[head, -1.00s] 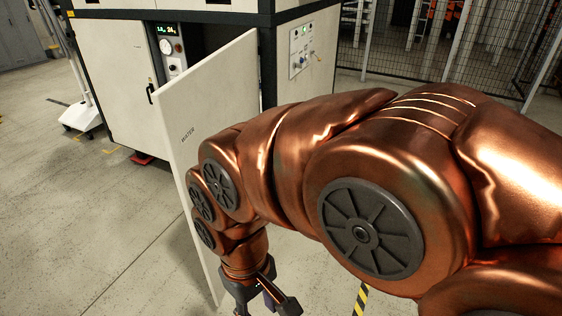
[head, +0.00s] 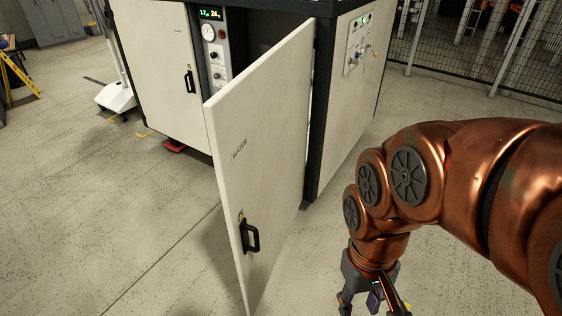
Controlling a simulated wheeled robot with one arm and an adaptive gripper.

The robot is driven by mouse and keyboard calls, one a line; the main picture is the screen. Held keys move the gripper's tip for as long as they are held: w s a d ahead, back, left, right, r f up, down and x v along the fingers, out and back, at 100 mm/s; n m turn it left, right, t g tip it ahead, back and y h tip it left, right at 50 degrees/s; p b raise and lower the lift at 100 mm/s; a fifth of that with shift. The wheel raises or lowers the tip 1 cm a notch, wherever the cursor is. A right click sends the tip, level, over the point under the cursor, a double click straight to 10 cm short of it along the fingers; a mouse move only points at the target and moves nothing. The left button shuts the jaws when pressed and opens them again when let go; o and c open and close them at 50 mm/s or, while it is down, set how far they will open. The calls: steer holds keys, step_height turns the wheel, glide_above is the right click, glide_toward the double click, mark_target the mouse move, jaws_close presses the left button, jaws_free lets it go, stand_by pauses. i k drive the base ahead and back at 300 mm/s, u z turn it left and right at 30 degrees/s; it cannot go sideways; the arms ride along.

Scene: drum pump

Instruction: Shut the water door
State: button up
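The water door (head: 255,140) is a white panel marked WATER, standing open and swung out from the dark-framed cabinet. Its black handle (head: 250,234) is on the face turned toward me, low near the free edge. My gripper (head: 372,304) hangs at the lower right, right of the door and apart from it, pointing down. Its fingers look spread, with no object seen between them; the tips reach the bottom edge of the picture.
The cabinet's other white door (head: 160,75) is shut, left of a gauge panel (head: 213,50). A side control panel (head: 362,42) faces right. A white wheeled stand (head: 128,97) is at the left, a mesh fence (head: 470,45) behind.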

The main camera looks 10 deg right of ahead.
mark_target(258, 124)
steer(key=i, duration=0.65)
steer(key=z, duration=1.65)
steer(key=k, duration=1.6)
steer(key=u, duration=1.65)
steer(key=i, duration=0.5)
steer(key=z, duration=0.05)
